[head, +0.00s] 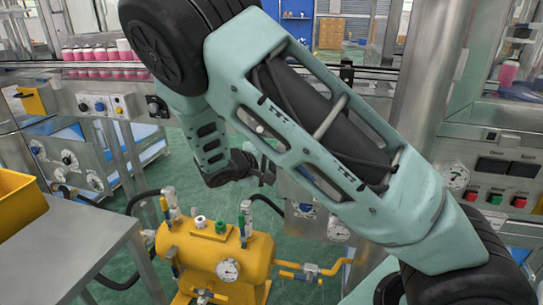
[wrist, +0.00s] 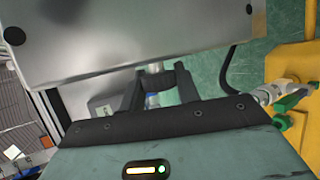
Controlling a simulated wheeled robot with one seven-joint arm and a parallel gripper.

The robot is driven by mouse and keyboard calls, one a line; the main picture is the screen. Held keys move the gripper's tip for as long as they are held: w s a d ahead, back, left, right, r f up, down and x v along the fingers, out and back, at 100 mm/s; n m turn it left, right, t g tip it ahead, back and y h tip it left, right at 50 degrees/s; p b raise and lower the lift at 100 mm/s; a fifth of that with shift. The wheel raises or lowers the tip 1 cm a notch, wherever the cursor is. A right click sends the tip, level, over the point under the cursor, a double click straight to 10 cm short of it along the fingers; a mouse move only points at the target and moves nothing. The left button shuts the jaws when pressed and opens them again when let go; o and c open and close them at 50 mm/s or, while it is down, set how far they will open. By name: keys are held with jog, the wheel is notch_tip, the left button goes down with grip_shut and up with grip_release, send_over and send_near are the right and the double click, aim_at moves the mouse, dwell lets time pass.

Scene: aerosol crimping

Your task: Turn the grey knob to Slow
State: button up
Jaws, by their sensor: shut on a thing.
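My gripper (head: 266,174) is at the far end of my arm in the head view, close to the left side of a metal cabinet. In the wrist view my gripper (wrist: 158,88) has its two dark fingers closed around a small light-grey part below the metal panel (wrist: 130,40); I take it to be the grey knob (wrist: 154,69). A little blue shows between the fingers. The knob is mostly hidden by the fingers, and its pointer and the Slow marking cannot be read. In the head view the knob is not distinguishable behind my gripper.
A grey table (head: 70,245) is at left. A conveyor with pink cans (head: 95,55) runs behind.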

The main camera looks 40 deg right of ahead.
jog(key=y+p, duration=0.1)
jog(key=p, duration=0.1)
jog(key=g+y+p, duration=0.1)
jog(key=p, duration=0.2)
jog(key=n+g+y+p, duration=0.1)
jog(key=p, duration=0.1)
jog(key=shift+r+y+p, duration=0.4)
jog(key=g+y+p, duration=0.1)
jog(key=p, duration=0.1)
jog(key=shift+f+p, duration=0.3)
jog(key=shift+f+n, duration=0.1)
jog(key=shift+n, duration=0.2)
jog(key=shift+a, duration=0.1)
jog(key=o, duration=1)
jog(key=v, duration=1.7)
jog(key=shift+r, duration=0.4)
